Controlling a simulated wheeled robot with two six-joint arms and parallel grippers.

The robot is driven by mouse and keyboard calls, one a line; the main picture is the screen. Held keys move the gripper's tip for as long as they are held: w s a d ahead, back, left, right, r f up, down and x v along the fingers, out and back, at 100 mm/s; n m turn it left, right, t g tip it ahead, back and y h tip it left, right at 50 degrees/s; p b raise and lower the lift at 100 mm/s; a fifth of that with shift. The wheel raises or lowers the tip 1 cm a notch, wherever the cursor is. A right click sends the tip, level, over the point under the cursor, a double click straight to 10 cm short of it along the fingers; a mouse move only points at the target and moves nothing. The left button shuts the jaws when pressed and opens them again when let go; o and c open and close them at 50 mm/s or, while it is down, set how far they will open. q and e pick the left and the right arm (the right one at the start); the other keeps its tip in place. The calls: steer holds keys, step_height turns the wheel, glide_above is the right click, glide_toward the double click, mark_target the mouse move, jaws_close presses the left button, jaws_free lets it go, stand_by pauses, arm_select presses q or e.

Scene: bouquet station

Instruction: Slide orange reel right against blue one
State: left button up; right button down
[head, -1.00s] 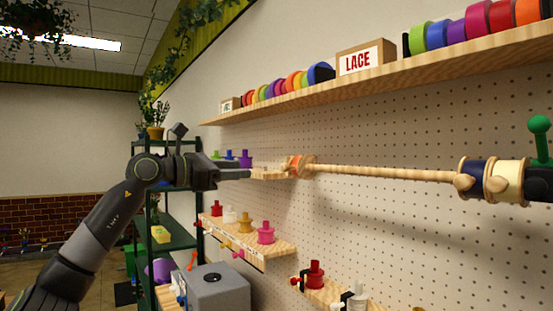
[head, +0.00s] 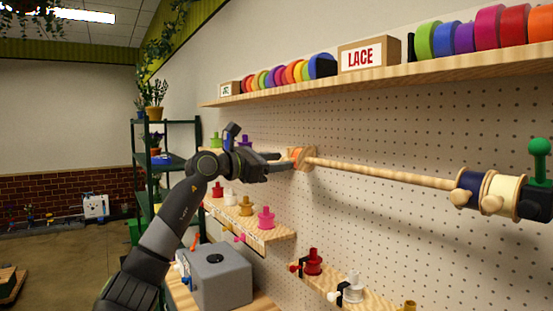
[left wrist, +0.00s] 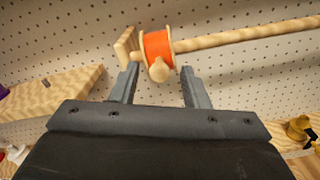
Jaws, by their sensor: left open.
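The orange reel (head: 296,157) sits at the left end of a wooden rod (head: 385,173) in front of the pegboard. In the left wrist view the orange reel (left wrist: 158,47) shows pale flanges and a round wooden knob facing me. The dark blue reel (head: 468,186) is at the rod's right end, well apart from the orange one. My left gripper (head: 281,161) is open and empty just short of the orange reel. In the left wrist view its fingertips (left wrist: 159,76) stand on either side of the reel's lower part. My right gripper does not show.
A cream reel (head: 501,194) sits right of the blue one, beside a black fitting with a green knob (head: 539,147). A shelf (head: 400,76) of colored rolls runs above. A ledge with spools (head: 272,234) lies below. The rod is clear between the reels.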

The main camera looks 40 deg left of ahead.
arm_select(q)
jaws_close()
stand_by(0.3)
